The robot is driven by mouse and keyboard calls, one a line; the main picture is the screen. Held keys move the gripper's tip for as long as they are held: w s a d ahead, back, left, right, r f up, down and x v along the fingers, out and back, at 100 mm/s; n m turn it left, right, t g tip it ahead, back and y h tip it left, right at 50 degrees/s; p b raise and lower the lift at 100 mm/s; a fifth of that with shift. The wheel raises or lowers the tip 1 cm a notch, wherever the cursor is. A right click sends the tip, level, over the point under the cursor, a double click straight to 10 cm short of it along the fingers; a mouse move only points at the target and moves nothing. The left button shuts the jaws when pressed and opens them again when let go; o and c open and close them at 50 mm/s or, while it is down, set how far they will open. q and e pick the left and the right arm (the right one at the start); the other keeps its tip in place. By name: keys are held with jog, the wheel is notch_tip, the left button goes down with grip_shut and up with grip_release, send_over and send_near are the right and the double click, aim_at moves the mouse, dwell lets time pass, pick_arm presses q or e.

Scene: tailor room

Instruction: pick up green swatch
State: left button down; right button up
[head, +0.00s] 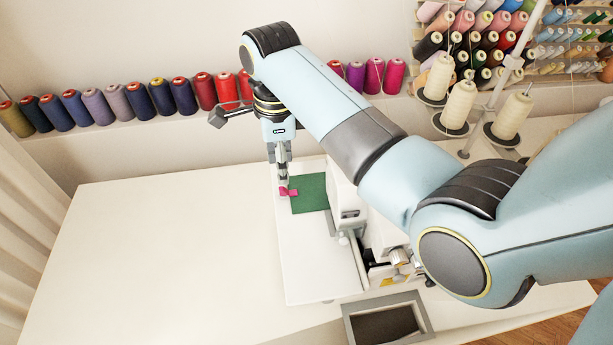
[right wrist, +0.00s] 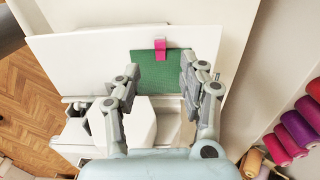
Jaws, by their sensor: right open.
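The green swatch (head: 312,194) lies flat on the white sewing machine bed (head: 297,256), with a small pink piece (head: 293,192) on its left edge. In the right wrist view the green swatch (right wrist: 150,69) lies beyond the fingertips, with the pink piece (right wrist: 160,49) at its far edge. My right gripper (head: 284,182) points down at the swatch's upper left corner in the head view. In the right wrist view its two fingers (right wrist: 158,75) are spread wide with nothing between them. I cannot tell its exact height above the swatch. My left gripper is out of view.
The white sewing machine (head: 345,205) stands directly right of the swatch. A grey-framed dark bin (head: 385,322) sits at the table's front edge. Thread spools (head: 160,97) line the shelf behind, and cream cones (head: 458,105) stand at right. The white table's left side (head: 165,245) is clear.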

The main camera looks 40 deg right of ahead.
aim_at(284, 188)
jog(key=shift+f, duration=0.85)
notch_tip(284, 188, down, 4)
jog(key=shift+f+p, duration=0.25)
jog(key=shift+p, duration=0.1)
jog(key=shift+f, duration=0.25)
jog(key=shift+c, duration=0.7)
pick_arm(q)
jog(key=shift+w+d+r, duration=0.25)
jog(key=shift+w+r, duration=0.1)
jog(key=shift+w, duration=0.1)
pick_arm(e)
jog(key=c, duration=0.7)
